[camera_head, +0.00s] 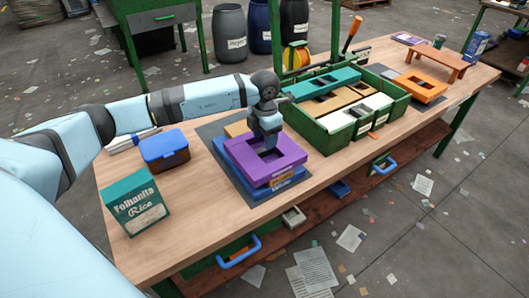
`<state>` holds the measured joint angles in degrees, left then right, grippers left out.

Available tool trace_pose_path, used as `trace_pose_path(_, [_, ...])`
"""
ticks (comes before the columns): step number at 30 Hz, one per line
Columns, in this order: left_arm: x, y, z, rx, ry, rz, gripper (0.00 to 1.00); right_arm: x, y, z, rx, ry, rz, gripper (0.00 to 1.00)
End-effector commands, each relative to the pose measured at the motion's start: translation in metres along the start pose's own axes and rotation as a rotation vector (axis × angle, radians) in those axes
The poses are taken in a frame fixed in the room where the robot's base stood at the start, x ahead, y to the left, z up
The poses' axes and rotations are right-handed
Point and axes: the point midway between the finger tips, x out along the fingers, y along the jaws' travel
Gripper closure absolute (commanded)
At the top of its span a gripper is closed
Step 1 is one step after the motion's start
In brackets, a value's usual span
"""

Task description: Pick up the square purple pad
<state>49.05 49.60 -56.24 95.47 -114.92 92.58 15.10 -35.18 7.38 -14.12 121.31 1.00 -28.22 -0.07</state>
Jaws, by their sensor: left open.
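The square purple pad (278,167) lies on top of a blue pad (265,187) on a dark mat (211,132) near the middle of the table. It has a square opening in its middle. My left gripper (267,143) is open and sits over the purple pad's back left part, by the opening. It hides part of the pad and the opening. I cannot tell whether the fingers touch the pad. My right gripper does not show.
A green crate (322,136) with several coloured pads stands right of the purple pad. An orange pad (418,88) and a small orange bench (437,61) are at the far right.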

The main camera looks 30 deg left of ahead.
Motion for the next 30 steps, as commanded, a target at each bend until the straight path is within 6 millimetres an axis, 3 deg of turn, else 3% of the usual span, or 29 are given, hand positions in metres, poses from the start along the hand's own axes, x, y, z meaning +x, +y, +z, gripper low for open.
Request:
trace_pose_path(12, [0.05,0.001,-0.001,0.0,0.002,-0.002,0.47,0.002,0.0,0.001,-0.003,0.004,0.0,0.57])
trace_pose_path(19, [0.053,0.001,0.0,0.001,-0.001,-0.002,0.47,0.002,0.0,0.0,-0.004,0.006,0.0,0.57])
trace_pose_path(20, [0.053,0.001,0.0,0.001,-0.001,-0.002,0.49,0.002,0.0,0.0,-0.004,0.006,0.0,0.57])
trace_pose_path(24, [0.052,0.001,0.0,0.0,0.0,-0.002,0.81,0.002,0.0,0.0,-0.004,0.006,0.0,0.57])
trace_pose_path(27, [0.052,0.001,0.0,0.0,0.0,-0.002,1.0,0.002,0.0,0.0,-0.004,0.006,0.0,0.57])
trace_pose_path(30, [0.052,0.001,0.0,0.0,-0.001,-0.001,1.0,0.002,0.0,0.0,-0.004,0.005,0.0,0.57])
